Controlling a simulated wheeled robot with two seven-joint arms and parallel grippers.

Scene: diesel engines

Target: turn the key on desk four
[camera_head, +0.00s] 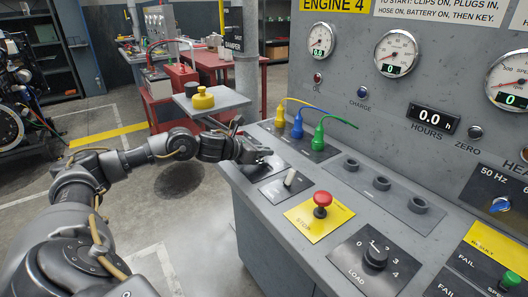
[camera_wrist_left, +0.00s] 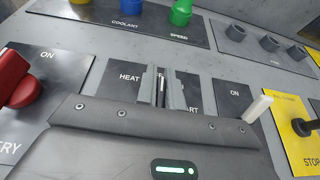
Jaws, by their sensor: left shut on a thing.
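The desk labelled ENGINE 4 (camera_head: 270,30) fills the right of the head view. My left gripper (camera_head: 264,160) reaches its near left end, over a dark plate beside the white-handled lever (camera_head: 290,177). In the left wrist view the gripper's fingers (camera_wrist_left: 164,90) are shut on the thin key (camera_wrist_left: 161,89), between the HEAT and START markings of that plate. Most of the key is hidden by the fingers and the gripper body, and its exact angle is hard to tell. My right gripper is not in view.
A red battery knob (camera_wrist_left: 22,92) stands left of the gripper. The lever (camera_wrist_left: 257,108) and red stop button (camera_head: 322,199) stand to the right. Yellow, blue and green plugs (camera_head: 318,136) stand behind, with cables. A load knob (camera_head: 375,255) is nearer. Open floor lies left.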

